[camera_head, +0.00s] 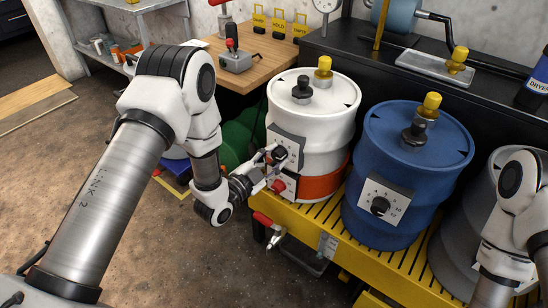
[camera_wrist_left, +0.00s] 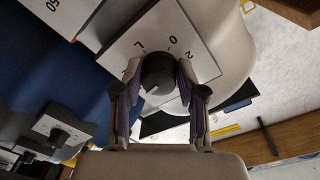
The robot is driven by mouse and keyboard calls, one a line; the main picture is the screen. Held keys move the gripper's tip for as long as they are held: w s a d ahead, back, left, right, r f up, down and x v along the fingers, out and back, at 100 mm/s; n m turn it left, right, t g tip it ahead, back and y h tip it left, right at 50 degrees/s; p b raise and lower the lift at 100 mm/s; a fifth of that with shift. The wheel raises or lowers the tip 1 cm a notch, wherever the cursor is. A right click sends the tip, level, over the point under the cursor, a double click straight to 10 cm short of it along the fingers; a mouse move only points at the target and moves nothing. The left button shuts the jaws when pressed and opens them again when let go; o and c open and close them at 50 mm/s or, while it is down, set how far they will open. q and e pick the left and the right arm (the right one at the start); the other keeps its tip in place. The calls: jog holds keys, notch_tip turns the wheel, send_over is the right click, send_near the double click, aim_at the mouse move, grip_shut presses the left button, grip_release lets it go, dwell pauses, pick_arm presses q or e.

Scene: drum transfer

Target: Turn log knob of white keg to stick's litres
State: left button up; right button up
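The white keg (camera_head: 312,118) with an orange lower band stands at the left end of the yellow slatted stand. Its grey-white dial plate (camera_head: 290,141) faces me and bears the black log knob (camera_wrist_left: 158,72). My left gripper (camera_head: 271,157) is at this knob. In the left wrist view its two fingers (camera_wrist_left: 159,80) lie on either side of the knob and appear to touch it. Some plate marks show around the knob, but the fingers hide others. I cannot make out a measuring stick with a readable level. My right arm (camera_head: 520,205) shows at the right edge; its gripper is out of view.
The blue drum (camera_head: 412,150) with its own dial (camera_head: 380,206) stands right of the keg, and a grey drum (camera_head: 460,240) is farther right. A red-handled valve (camera_head: 263,219) projects from the yellow stand (camera_head: 300,222). A wooden bench (camera_head: 255,68) stands behind.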

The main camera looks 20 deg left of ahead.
pick_arm(q)
jog(key=c, duration=0.4)
jog(key=shift+n, duration=0.4)
jog(key=n+p, duration=0.1)
jog(key=n, duration=0.1)
jog(key=shift+n, duration=0.4)
jog(key=n+p, duration=0.1)
jog(key=n, duration=0.3)
jog(key=shift+f, duration=0.1)
jog(key=o, duration=1.2)
jog(key=shift+c, duration=0.2)
jog(key=shift+d, duration=0.1)
